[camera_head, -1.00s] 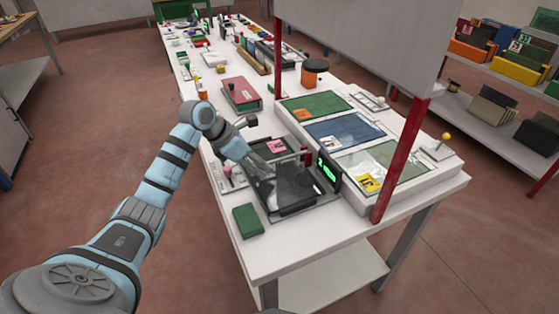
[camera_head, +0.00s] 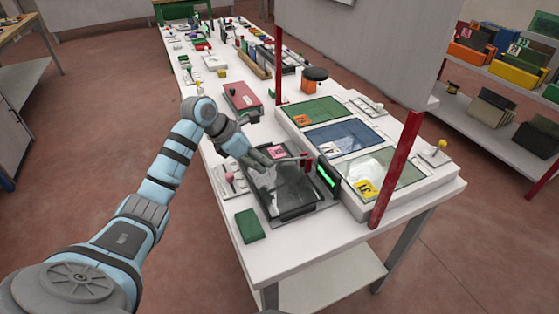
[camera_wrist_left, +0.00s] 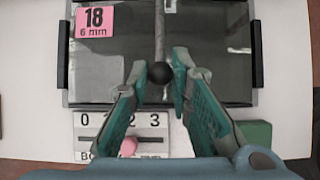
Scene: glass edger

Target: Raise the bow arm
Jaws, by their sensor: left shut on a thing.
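The bow arm (camera_wrist_left: 160,35) is a thin grey rod with a round black knob (camera_wrist_left: 160,72) at its near end, over the dark tray in the left wrist view. My left gripper (camera_wrist_left: 160,78) is shut on the knob, with one teal-padded finger on each side. In the head view the left gripper (camera_head: 262,159) is over the black-framed tray (camera_head: 290,213). The arm's reddish mount (camera_head: 305,162) stands at the tray's right side. How high the arm is tilted is hard to tell. My right gripper is not in view.
A pink "18, 6 mm" tag (camera_wrist_left: 94,20) lies in the tray's corner. A 0-to-3 scale plate (camera_wrist_left: 90,142) with a pink knob (camera_wrist_left: 128,147) is close to the fingers. A green block (camera_head: 249,226) is at the near left. A lit green display (camera_head: 326,174) stands at right.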

